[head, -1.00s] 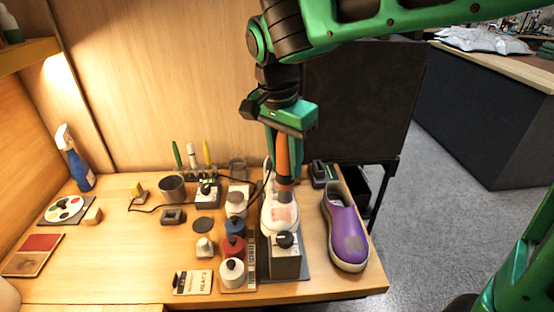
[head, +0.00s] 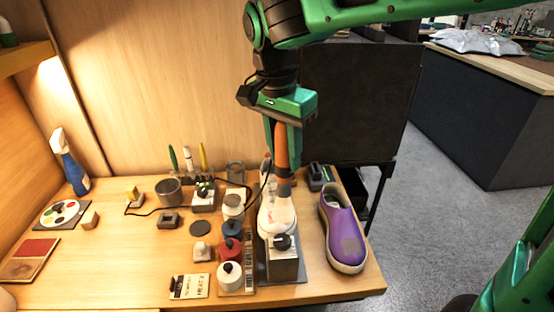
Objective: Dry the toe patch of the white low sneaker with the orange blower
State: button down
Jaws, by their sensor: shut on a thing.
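My gripper (head: 283,128) is shut on the orange blower (head: 282,152) and holds it upright with its dark nozzle pointing down. The white low sneaker (head: 272,222) stands below it near the right part of the bench, toe towards me. The nozzle end is over the sneaker, just behind the toe; I cannot tell whether it touches. The toe patch (head: 281,216) looks pale, with only a faint tint. The blower and gripper hide much of the sneaker's rear, and a grey box with a black knob (head: 283,265) covers the front of the toe.
A purple shoe (head: 343,238) stands close on the right. Several lidded jars, such as the red one (head: 230,250), line the left side. A dark cable runs left from near the blower. A spray bottle (head: 70,162) and palette (head: 60,213) stand far left.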

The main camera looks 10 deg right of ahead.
aim_at(284, 134)
jog(key=shift+r, duration=2.2)
